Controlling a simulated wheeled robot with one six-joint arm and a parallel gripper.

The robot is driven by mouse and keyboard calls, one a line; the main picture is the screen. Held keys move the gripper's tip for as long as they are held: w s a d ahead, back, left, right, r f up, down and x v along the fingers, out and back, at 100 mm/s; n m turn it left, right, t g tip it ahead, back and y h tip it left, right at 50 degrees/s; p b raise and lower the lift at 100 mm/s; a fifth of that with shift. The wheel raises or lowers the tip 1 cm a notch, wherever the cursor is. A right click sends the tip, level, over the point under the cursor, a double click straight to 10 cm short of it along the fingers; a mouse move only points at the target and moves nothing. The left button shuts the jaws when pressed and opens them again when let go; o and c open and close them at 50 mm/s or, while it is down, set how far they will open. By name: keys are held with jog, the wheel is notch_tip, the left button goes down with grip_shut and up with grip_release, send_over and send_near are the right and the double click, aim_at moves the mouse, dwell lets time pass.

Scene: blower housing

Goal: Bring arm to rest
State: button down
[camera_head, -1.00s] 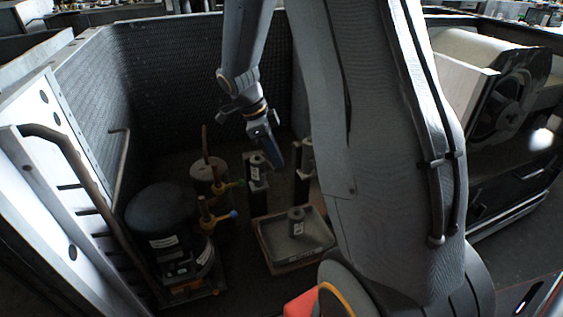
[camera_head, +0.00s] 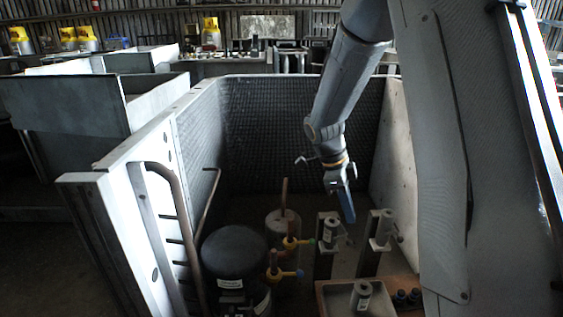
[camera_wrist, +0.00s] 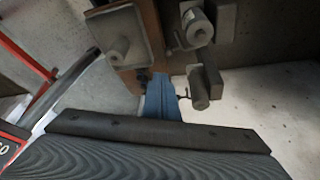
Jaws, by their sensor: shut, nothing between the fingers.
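My gripper (camera_head: 346,207) hangs down inside the housing with its slim blue fingers together and nothing between them. In the head view it appears just above the left upright bracket, which carries a grey cylinder (camera_head: 331,231). A second bracket to the right carries another grey cylinder (camera_head: 384,227). A third cylinder (camera_head: 361,295) stands in a shallow tray (camera_head: 329,304) in front. In the wrist view the blue fingers (camera_wrist: 162,98) point toward the brackets, with cylinders (camera_wrist: 198,28) and (camera_wrist: 203,92) beside them. I cannot tell the exact gap.
The white left wall (camera_head: 140,215) and dark ribbed panel (camera_head: 290,130) enclose the space. Yellow-topped containers (camera_head: 211,33) stand far behind.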

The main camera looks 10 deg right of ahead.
jog(key=s+a+r+n+t+y, duration=0.1)
jog(key=s+a+r+n, duration=0.2)
jog(key=s+a+n, duration=0.5)
jog(key=s+a+r+n+y+p, duration=0.15)
jog(key=s+a+r+n, duration=0.25)
jog(key=s+a+n, duration=0.45)
jog(key=s+a+r+n+t+y+b, duration=0.1)
jog(key=s+a+r+n+y, duration=0.2)
jog(key=s+n, duration=0.5)
jog(key=w+d+r+h+p, duration=0.2)
jog(key=d+r+p, duration=0.5)
jog(key=p, duration=0.8)
jog(key=shift+d+r+p, duration=0.15)
jog(key=shift+r+p, duration=0.15)
jog(key=shift+r, duration=0.2)
jog(key=shift+m, duration=0.25)
